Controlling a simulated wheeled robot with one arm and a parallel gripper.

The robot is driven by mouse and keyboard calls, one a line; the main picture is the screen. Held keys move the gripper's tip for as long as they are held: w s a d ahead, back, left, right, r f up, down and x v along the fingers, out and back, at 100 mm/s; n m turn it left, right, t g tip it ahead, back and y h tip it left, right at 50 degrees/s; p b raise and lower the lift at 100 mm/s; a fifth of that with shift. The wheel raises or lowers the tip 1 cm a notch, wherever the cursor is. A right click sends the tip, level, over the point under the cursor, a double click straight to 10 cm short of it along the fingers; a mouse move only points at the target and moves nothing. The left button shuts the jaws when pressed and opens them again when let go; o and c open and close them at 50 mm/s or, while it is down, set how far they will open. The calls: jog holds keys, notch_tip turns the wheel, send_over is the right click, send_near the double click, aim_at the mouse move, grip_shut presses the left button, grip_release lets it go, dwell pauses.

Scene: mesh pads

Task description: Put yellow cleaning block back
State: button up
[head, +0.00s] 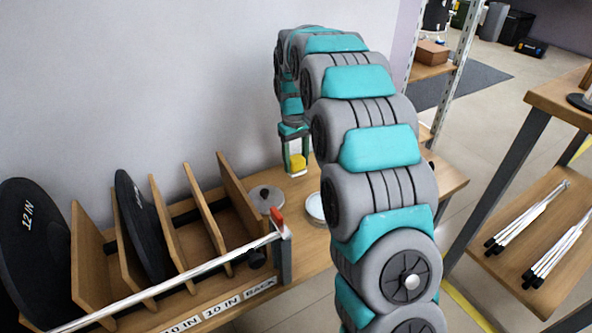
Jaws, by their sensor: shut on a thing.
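The yellow cleaning block (298,162) is between the fingers of my gripper (297,168). My gripper points down and is shut on the block, above the wooden bench near the wall. The block looks small, and part of it is hidden by the fingers. I cannot tell whether it touches the bench. A round grey disc with a knob (265,198) lies on the bench to the lower left of my gripper. A round white-rimmed dish (316,208) is below it, partly hidden by my arm.
A wooden slotted rack (240,205) at left holds black discs (142,226), (33,240). At right, a wooden shelf (500,235) carries metal rods (525,215). My arm covers much of the bench's (455,183) right side.

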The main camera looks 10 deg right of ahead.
aim_at(296, 171)
jog(key=shift+f, duration=1.9)
jog(key=o, duration=1.2)
jog(key=shift+f, duration=0.1)
jog(key=r, duration=1.1)
jog(key=shift+w+r, duration=0.15)
jog(key=shift+w, duration=0.15)
jog(key=shift+s+r, duration=0.15)
jog(key=shift+r, duration=0.35)
